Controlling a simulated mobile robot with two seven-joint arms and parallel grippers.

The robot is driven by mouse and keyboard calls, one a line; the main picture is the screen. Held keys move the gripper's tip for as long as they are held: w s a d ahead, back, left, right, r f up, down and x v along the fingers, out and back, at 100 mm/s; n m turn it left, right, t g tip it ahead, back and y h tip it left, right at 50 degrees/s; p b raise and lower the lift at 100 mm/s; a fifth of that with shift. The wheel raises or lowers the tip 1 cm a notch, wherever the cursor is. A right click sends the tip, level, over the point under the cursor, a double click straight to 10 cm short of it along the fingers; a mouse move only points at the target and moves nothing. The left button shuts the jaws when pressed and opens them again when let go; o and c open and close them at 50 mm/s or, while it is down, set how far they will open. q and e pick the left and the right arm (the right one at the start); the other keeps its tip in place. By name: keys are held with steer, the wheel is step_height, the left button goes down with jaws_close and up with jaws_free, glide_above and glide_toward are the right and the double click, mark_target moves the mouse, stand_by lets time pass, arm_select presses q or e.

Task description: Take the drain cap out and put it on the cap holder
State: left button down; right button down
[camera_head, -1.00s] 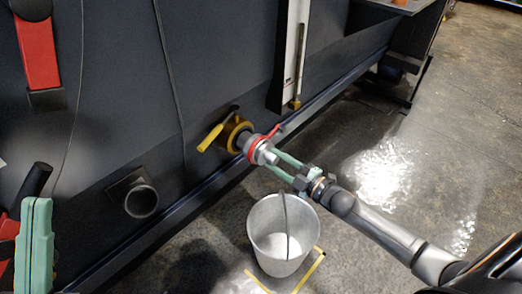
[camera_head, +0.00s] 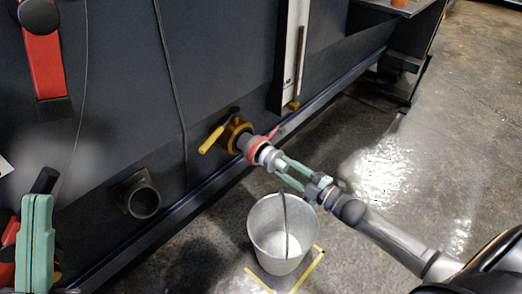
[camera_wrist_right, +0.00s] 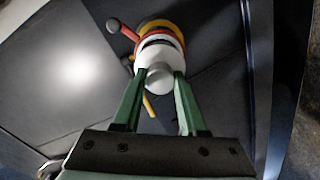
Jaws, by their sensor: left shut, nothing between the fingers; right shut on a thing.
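The silver drain cap (camera_head: 268,157) is at the end of the outlet fitting with the red ring (camera_head: 256,147), on the dark machine wall. It lines up with the fitting; I cannot tell whether it still touches. My right gripper (camera_head: 281,169) is shut on the cap from the front right. In the right wrist view, the cap (camera_wrist_right: 158,77) sits between the green fingertips (camera_wrist_right: 160,86). A dark round open socket (camera_head: 141,201) sticks out of the wall to the left; it may be the cap holder. My left gripper (camera_head: 36,198) is shut and empty at the lower left.
A grey metal bucket (camera_head: 270,262) stands on the floor below the fitting. A yellow valve handle (camera_head: 211,140) sticks out left of the outlet. Yellow tape (camera_head: 309,270) marks the floor. The floor to the right is open.

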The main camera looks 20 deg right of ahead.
steer(key=shift+p+v, duration=0.65)
steer(key=shift+v, duration=0.95)
stand_by(0.7)
